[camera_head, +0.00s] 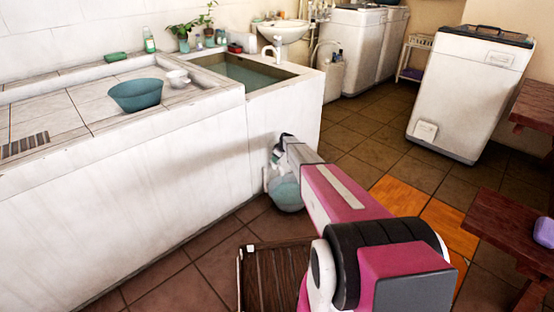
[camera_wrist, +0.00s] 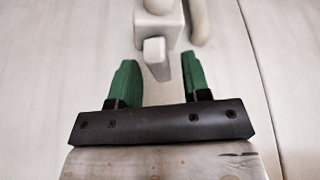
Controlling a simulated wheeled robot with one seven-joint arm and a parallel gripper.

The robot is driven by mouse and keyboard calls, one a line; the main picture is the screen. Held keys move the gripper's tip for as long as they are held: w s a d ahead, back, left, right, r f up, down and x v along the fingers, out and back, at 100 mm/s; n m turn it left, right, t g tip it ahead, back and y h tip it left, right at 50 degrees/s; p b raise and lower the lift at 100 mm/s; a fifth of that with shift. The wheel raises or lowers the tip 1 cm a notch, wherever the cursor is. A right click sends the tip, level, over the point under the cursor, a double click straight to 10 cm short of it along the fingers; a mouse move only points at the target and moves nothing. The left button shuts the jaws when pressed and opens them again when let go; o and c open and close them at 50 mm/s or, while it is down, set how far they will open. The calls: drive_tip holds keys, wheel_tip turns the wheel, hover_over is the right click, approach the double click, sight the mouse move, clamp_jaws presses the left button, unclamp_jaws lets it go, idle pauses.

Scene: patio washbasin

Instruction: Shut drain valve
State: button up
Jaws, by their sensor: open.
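In the wrist view, the drain valve's pale block-shaped body (camera_wrist: 158,24) is at the top, against the white basin wall. A short pale lever (camera_wrist: 155,52) sticks out from it towards me. My gripper (camera_wrist: 158,66) has two green fingers, spread apart. The lever's tip lies between the fingertips, with a visible gap on either side. In the head view, my arm reaches to the front wall of the water-filled basin (camera_head: 246,72); the valve cannot be made out there behind my arm.
A pale pipe (camera_wrist: 198,20) runs right of the valve, near the right finger. A rounded bluish container (camera_head: 286,192) is low by the basin wall. A brown slatted crate (camera_head: 268,272) stands on the floor. A wooden bench (camera_head: 505,225) is at right.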

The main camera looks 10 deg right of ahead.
clamp_jaws()
drive_tip(key=shift+s, duration=0.1)
drive_tip(key=shift+m+t+h, duration=0.4)
drive_tip(key=shift+m+h, duration=0.1)
drive_tip(key=shift+m, duration=1.1)
unclamp_jaws()
